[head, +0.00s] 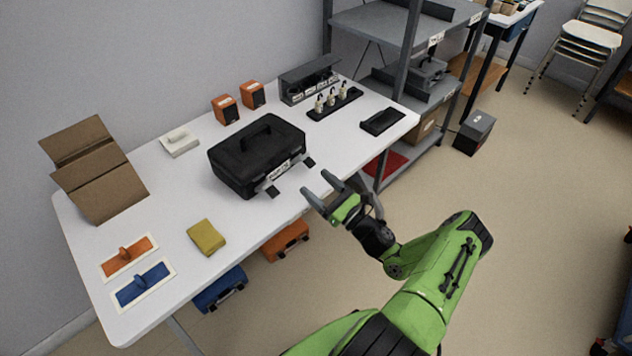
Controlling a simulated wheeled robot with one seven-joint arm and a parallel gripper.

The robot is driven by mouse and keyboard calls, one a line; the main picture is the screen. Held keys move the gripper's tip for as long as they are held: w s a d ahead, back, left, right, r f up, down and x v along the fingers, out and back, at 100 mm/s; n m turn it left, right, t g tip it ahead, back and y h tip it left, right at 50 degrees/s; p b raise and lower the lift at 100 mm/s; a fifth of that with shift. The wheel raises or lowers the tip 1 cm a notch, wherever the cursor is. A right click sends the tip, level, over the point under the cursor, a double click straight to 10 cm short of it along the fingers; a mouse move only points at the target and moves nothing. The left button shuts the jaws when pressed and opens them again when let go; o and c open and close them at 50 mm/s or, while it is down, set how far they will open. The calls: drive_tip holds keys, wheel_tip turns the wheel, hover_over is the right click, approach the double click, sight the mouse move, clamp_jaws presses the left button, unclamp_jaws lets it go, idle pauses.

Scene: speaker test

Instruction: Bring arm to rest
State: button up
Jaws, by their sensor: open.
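My gripper (321,190) is open, with its two fingers apart and nothing between them. It is at the front edge of the white table (165,255), in front and to the right of a black case (257,155). The case is closed, with its handle on top and its two front latches hanging open. My green and black arm reaches up from the bottom of the view, bent at the elbow on the right.
A grey shelf (405,95) stands behind. Open floor (540,220) lies to the right.

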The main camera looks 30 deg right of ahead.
drive_tip(key=s+a+r+n+g+y+p, duration=0.1)
drive_tip(key=a+r+n+g+y+p, duration=0.4)
drive_tip(key=a+n+g, duration=1.1)
drive_tip(key=s+a+r+n+g+h, duration=0.2)
drive_tip(key=s+a+r+n+h, duration=0.15)
drive_tip(key=s+r+n, duration=0.4)
drive_tip(key=s+d+r+n+t+h+p, duration=0.2)
drive_tip(key=s+r+n+h, duration=0.5)
drive_tip(key=s+r, duration=0.9)
drive_tip(key=shift+s+d+r+n+t+p, duration=0.35)
drive_tip(key=shift+r+n+t, duration=0.25)
drive_tip(key=shift+n, duration=0.55)
drive_tip(key=shift+w+a, duration=0.1)
